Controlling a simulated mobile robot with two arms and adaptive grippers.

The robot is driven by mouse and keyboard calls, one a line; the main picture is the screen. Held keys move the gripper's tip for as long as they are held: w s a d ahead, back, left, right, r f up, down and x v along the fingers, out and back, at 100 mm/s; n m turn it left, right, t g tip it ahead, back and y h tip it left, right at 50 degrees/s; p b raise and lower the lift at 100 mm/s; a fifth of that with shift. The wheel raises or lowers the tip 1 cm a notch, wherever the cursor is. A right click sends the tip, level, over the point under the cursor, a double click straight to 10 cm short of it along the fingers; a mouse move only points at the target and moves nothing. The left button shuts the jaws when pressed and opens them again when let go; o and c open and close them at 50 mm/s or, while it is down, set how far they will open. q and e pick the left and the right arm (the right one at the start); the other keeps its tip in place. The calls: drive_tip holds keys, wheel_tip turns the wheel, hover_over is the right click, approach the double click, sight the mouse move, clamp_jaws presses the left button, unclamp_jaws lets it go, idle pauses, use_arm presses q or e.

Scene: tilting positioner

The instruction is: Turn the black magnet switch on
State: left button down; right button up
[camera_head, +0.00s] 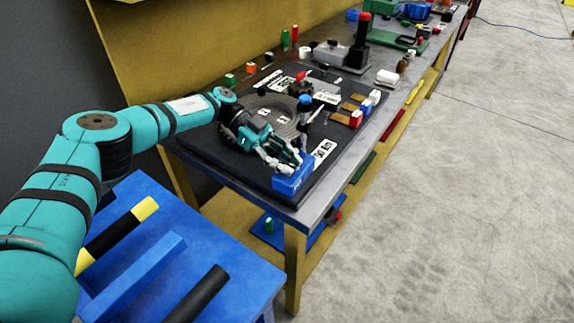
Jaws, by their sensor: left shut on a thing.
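My left arm comes in from the left, and its gripper (284,164) is shut at the blue block (294,180) at the front corner of the black board (235,163). Its fingers close on a small thing on top of the block, which seems to be the black magnet switch. The fingers hide most of it, so I cannot tell which way it is turned. My right gripper is not in view.
A round grey disc (257,117) lies on the board behind my gripper. Red, white and blue blocks (366,107) stand at its right edge. A grey machine with a black column (358,45) stands farther back. A blue bench (235,278) is below left; the floor at right is clear.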

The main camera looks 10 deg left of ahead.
use_arm(q)
drive_tip(key=c, duration=1.3)
unclamp_jaws()
drive_tip(key=shift+c, duration=0.2)
drive_tip(key=v, duration=0.7)
drive_tip(key=shift+a, duration=0.15)
drive_tip(key=shift+w+r, duration=0.1)
